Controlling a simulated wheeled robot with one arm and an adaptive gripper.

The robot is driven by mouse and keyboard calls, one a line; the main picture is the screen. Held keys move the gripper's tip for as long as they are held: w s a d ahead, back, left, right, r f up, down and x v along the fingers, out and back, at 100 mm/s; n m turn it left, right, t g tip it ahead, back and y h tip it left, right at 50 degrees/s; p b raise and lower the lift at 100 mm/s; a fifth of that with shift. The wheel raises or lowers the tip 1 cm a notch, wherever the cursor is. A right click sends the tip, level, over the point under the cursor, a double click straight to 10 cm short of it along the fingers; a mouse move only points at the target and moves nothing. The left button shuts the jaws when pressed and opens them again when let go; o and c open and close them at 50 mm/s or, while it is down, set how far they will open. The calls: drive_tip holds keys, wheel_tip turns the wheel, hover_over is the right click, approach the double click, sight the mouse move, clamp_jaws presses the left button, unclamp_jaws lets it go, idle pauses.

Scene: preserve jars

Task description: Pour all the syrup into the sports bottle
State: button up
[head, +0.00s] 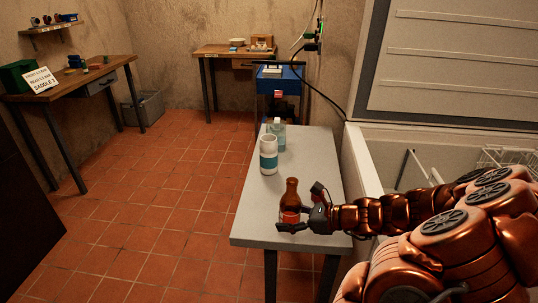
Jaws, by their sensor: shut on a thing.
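A brown bottle with a narrow neck and a reddish label (290,197) is upright near the front of the grey table. My gripper (303,209) reaches in from the right and is shut on its lower part. I cannot tell whether the bottle's base touches the table. A white container with a teal band (268,157) stands upright farther back on the table. Just behind it stands a pale teal, see-through bottle (279,130), partly hidden by it. I cannot tell for sure which of these two is the sports bottle. No liquid level shows.
The grey table (259,219) is otherwise clear, with bare room left of the brown bottle. An open chest freezer (372,165) stands close along the right, with its raised lid above. A blue cart (279,82) stands beyond the table. Wooden desks stand farther off.

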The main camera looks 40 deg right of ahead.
drive_tip(key=c, duration=0.4)
drive_tip(key=shift+w, duration=0.1)
